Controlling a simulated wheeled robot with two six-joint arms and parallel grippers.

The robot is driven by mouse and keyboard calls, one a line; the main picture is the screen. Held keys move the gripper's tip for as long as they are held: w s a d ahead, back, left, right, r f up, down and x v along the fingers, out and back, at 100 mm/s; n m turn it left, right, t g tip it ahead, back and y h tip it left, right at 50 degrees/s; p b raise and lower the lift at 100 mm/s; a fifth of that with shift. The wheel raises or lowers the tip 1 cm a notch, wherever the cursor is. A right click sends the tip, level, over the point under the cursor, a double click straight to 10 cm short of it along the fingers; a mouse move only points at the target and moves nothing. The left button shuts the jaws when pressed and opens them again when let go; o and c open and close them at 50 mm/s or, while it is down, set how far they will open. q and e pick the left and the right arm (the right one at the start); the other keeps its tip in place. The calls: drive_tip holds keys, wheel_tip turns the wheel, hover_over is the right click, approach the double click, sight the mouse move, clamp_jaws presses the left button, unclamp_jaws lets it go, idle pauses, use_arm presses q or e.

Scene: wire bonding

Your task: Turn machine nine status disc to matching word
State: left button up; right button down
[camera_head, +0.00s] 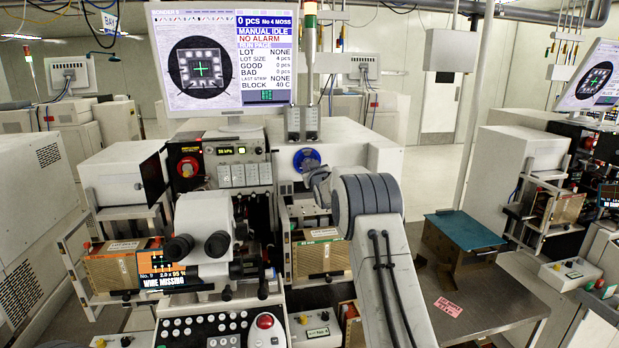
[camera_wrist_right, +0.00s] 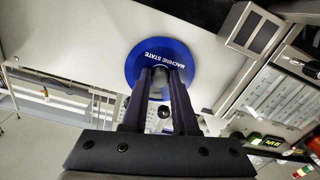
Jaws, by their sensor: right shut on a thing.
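The blue status disc (camera_head: 300,160) is mounted on the white front of the machine, right of the control panel. In the right wrist view the disc (camera_wrist_right: 165,48) shows the words "MACHINE STATE" near its rim; its lower part is hidden by my fingers. My right gripper (camera_wrist_right: 160,80) is shut on the grey knob in the disc's middle. In the head view my right gripper (camera_head: 318,178) reaches the disc from the lower right. The monitor (camera_head: 230,60) reads "MANUAL IDLE" and "NO ALARM". A small orange screen (camera_head: 163,268) reads "No. 9" and "WIRE MISSING". My left gripper is not in view.
A microscope (camera_head: 205,235) stands left of my right arm. A control panel (camera_head: 238,160) with a red button is left of the disc. A keypad with a trackball (camera_head: 265,322) is below. A teal-topped stand (camera_head: 462,230) sits on the metal table at right.

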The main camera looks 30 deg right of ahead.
drive_tip(key=shift+n+b, duration=5.6)
drive_tip(key=shift+n, duration=0.8)
drive_tip(key=c, duration=0.7)
unclamp_jaws()
